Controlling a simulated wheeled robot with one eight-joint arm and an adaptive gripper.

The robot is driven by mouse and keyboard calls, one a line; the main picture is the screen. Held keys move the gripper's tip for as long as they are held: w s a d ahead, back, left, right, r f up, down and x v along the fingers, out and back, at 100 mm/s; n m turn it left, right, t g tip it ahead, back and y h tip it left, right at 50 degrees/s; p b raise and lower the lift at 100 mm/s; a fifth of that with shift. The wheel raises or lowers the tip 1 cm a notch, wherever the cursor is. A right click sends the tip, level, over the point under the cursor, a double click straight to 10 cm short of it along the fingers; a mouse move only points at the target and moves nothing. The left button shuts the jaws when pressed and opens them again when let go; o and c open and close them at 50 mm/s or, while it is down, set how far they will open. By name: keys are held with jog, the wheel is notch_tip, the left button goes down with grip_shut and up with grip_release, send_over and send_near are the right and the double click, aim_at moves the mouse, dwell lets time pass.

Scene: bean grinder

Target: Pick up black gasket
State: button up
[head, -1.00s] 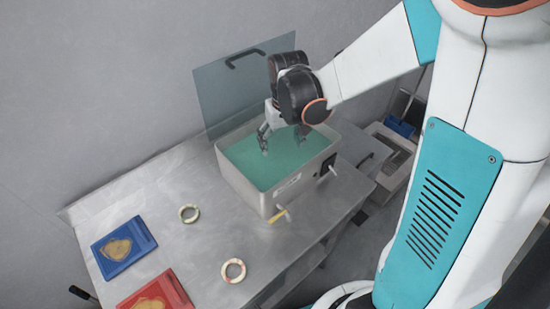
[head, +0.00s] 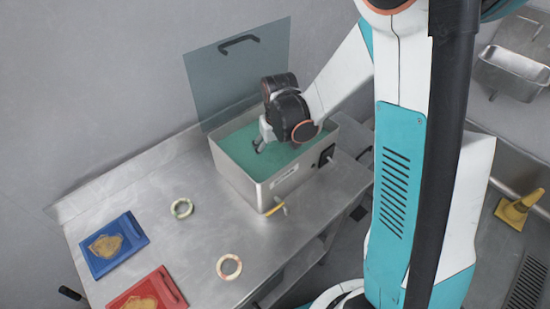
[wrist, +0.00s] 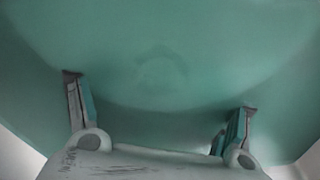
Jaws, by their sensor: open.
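A steel tank (head: 257,188) of green liquid (head: 235,150) stands on the table with its clear lid raised. My gripper (head: 260,145) is open, pointing down inside the tank, with its fingers at or in the liquid. In the wrist view both fingers (wrist: 160,95) are spread wide with nothing between them against the green. A faint ring-like outline (wrist: 160,72) shows under the liquid, beyond the fingertips and roughly midway between them. I cannot tell its colour or whether it is the black gasket. No clearly black gasket is seen in the head view.
The tank walls surround my gripper, and the raised lid (head: 237,70) stands behind it. Two pale rings (head: 182,209) (head: 229,267), a blue tray (head: 133,228) and a red tray (head: 168,287) lie on the steel table (head: 200,240).

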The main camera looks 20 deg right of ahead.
jog(key=c, duration=1.1)
jog(key=shift+r, duration=0.1)
